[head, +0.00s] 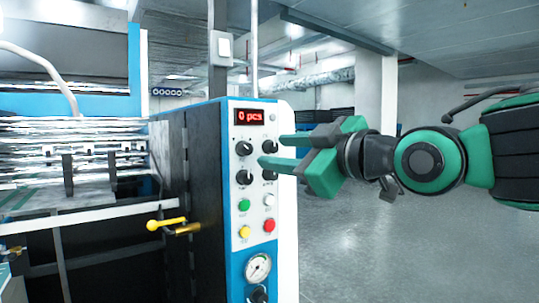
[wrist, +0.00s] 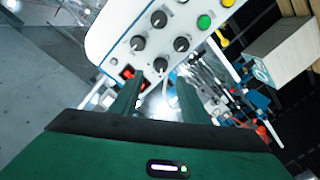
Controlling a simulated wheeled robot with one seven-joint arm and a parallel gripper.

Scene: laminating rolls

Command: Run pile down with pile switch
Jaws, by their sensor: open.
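The control panel (head: 225,205) stands at the centre of the head view, with several black rotary knobs below a red display (head: 249,116) reading "0 pcs". The left knobs, upper (head: 244,148) and lower (head: 244,177), show clearly; the labels are too small to read, so I cannot tell which is the pile switch. My gripper (head: 272,151) reaches in from the right, open and empty, its fingertips in front of the upper knobs. In the wrist view a knob (wrist: 160,65) shows between and beyond the fingers (wrist: 158,97); contact is not visible.
Below the knobs are a green button (head: 244,205), white, yellow and red buttons, and a pressure gauge (head: 257,268). A yellow-knobbed lever (head: 166,223) sticks out left of the panel, beside the machine. Open floor (head: 385,250) lies to the right.

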